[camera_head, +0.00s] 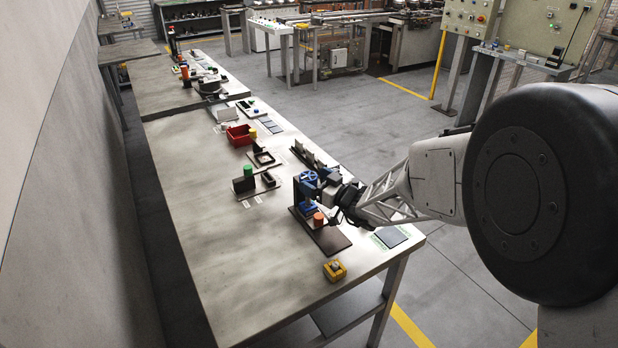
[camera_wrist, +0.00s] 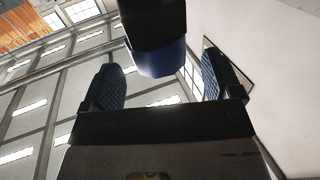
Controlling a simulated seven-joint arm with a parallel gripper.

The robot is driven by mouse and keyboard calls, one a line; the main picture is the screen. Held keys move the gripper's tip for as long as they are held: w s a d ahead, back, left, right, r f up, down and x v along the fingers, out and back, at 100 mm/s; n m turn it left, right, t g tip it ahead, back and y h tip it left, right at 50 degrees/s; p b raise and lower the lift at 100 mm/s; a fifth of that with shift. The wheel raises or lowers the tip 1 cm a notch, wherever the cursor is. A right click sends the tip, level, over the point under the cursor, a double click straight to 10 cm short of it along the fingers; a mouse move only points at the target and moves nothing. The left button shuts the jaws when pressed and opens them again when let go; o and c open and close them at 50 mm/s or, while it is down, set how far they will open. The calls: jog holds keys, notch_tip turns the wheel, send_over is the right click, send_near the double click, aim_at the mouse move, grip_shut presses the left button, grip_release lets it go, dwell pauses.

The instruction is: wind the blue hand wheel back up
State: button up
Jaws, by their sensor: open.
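The blue hand wheel (camera_head: 308,178) sits on top of a dark press stand near the right edge of the table. Below it are blue press parts (camera_head: 309,193) and an orange cylinder (camera_head: 318,218) above a dark base plate (camera_head: 327,238). My gripper (camera_head: 335,200) is at the right side of the press; its fingertips are hard to make out there. In the wrist view my gripper (camera_wrist: 163,82) is open, with its two padded fingers apart. A blue rounded part (camera_wrist: 160,60) under a dark block shows between and beyond the fingers. I cannot tell whether the fingers touch it.
A yellow block (camera_head: 334,270) lies in front of the press. A green cylinder (camera_head: 248,170) on a dark fixture and a red bin (camera_head: 240,135) stand farther back. A grey pad (camera_head: 392,236) lies at the right table edge. The table's left side is clear.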

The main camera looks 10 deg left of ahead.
aim_at(315, 180)
jog(key=shift+x, duration=1.5)
jog(key=c, duration=0.9)
